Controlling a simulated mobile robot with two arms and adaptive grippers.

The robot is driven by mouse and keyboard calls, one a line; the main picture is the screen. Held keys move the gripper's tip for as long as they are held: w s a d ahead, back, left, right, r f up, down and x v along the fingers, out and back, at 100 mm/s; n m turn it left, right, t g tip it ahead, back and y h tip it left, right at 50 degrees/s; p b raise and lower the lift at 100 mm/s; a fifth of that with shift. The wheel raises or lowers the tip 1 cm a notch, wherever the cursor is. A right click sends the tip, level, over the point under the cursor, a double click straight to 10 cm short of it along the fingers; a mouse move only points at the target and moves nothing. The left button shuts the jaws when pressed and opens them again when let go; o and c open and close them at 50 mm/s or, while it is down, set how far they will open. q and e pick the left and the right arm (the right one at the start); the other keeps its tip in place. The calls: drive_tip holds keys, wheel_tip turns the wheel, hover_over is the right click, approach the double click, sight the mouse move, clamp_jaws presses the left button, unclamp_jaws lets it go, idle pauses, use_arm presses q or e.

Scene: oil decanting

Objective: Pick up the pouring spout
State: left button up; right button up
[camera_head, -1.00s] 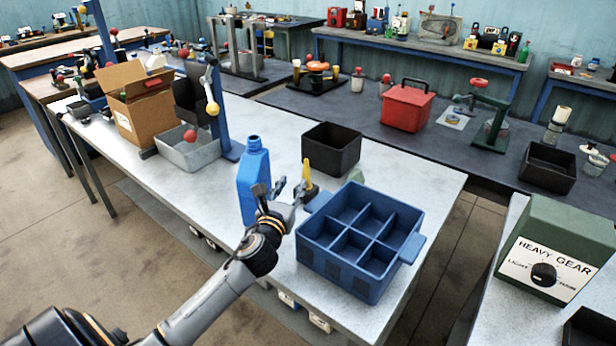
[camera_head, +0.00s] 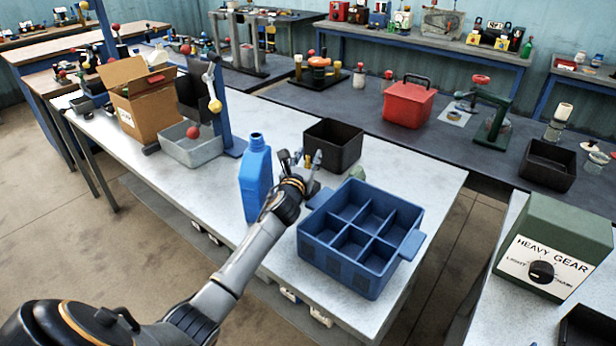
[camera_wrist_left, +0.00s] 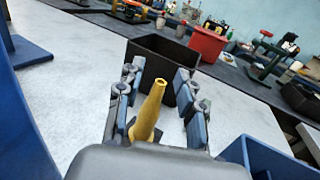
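The yellow, tapering pouring spout (camera_wrist_left: 150,112) stands between the fingers of my left gripper (camera_wrist_left: 157,84) in the left wrist view. Bare gaps show between the spout and both fingers, so the gripper is open around it. My right gripper is not in view.
A blue jug (camera_head: 256,182) stands close left of my left gripper. The blue divided crate (camera_head: 348,272) is close on the right, and a black bin (camera_head: 333,150) stands behind. A small greenish object (camera_head: 357,172) sits by the crate's back edge.

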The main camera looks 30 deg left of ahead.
use_arm(q)
drive_tip(key=shift+s, duration=0.1)
clamp_jaws()
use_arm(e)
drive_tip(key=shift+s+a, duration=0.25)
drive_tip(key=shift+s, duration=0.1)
use_arm(q)
drive_tip(key=shift+r, duration=0.1)
